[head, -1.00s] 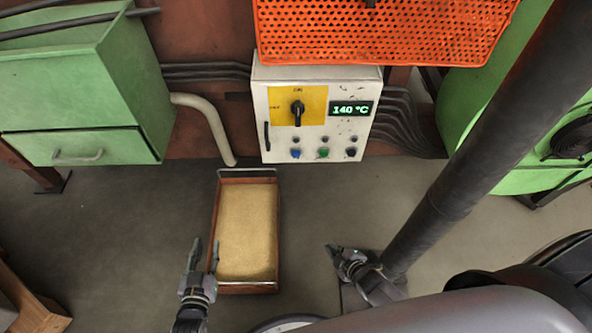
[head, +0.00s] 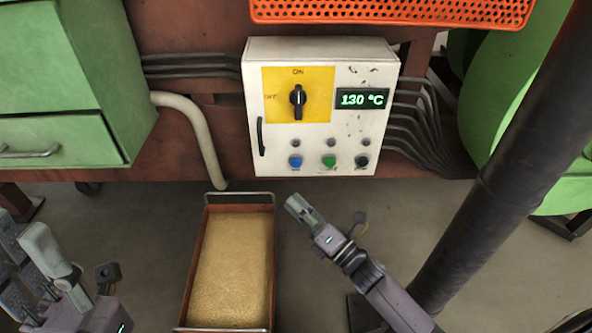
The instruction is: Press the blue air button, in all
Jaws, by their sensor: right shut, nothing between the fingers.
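The blue air button (head: 295,161) is the left one in the bottom row on the white control box (head: 318,150). A green button (head: 329,161) and a black button (head: 361,160) sit to its right. My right gripper (head: 297,207) is shut and empty. In the picture its tip is just below the box, under the blue button and apart from it. My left gripper (head: 38,248) is at the lower left edge, partly cut off, with its fingers apart and nothing seen between them.
A rust-coloured tray of sand (head: 190,262) is on the floor, left of my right gripper. A pale pipe (head: 194,125) bends down left of the box. An orange perforated shelf (head: 390,11) is above. A green cabinet (head: 60,115) stands at the left.

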